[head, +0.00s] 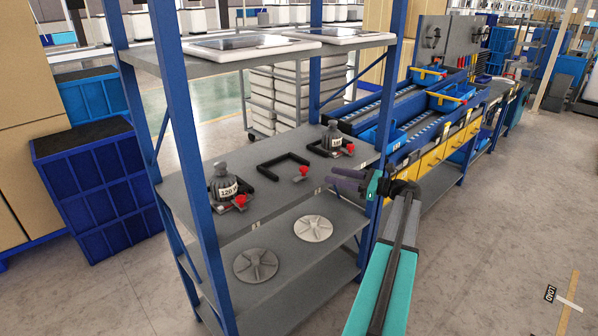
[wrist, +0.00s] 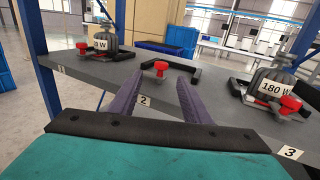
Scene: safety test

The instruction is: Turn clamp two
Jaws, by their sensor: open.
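Clamp two, the middle one, has a red knob (head: 304,170) and an empty black U-shaped bracket (head: 278,162) on the grey shelf (head: 262,202). In the wrist view its red knob (wrist: 160,67) stands just beyond the fingertips, behind a tag reading 2 (wrist: 144,100). My gripper (head: 352,180) is open and empty at the shelf's front right side in the head view. In the wrist view my gripper (wrist: 161,80) has its two purple fingers apart, pointing at the knob. I see no contact with the knob; the exact gap is hard to tell.
Blue shelf posts (head: 180,130) frame the shelf. Two grey discs lie on the lower shelf (head: 285,285). Open floor (head: 480,260) lies to the right.

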